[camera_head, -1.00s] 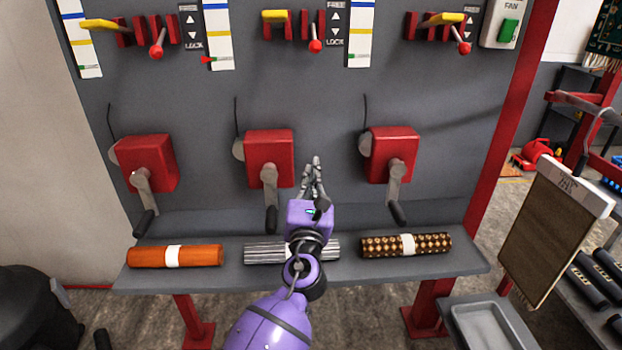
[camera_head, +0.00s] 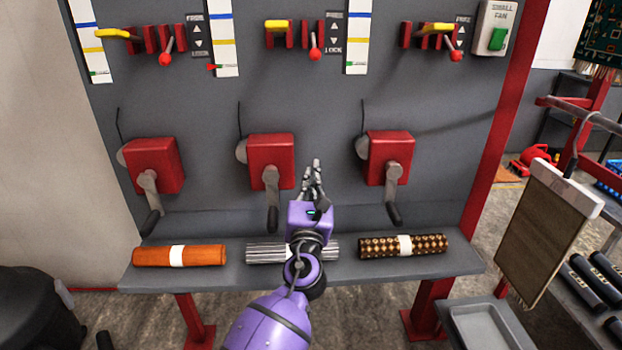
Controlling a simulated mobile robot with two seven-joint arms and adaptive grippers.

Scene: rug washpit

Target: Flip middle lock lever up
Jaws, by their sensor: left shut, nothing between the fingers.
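The middle lock lever (camera_head: 316,53) has a red ball end and points down, at the top centre of the grey panel. A yellow piece (camera_head: 277,25) and red brackets (camera_head: 290,36) sit just left of it. A FREE/LOCK label (camera_head: 333,32) is on its right, with LOCK at the bottom. My left gripper (camera_head: 315,164) is shut and empty, pointing up in front of the panel, well below the lever and right of the middle red crank box (camera_head: 271,160). My right gripper is not in view.
Similar levers hang at left (camera_head: 166,58) and right (camera_head: 456,56). Crank boxes flank the gripper at left (camera_head: 153,164) and right (camera_head: 388,157). Rolled rugs, one orange (camera_head: 180,256), lie on the shelf (camera_head: 240,276) below. The panel between gripper and lever is clear.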

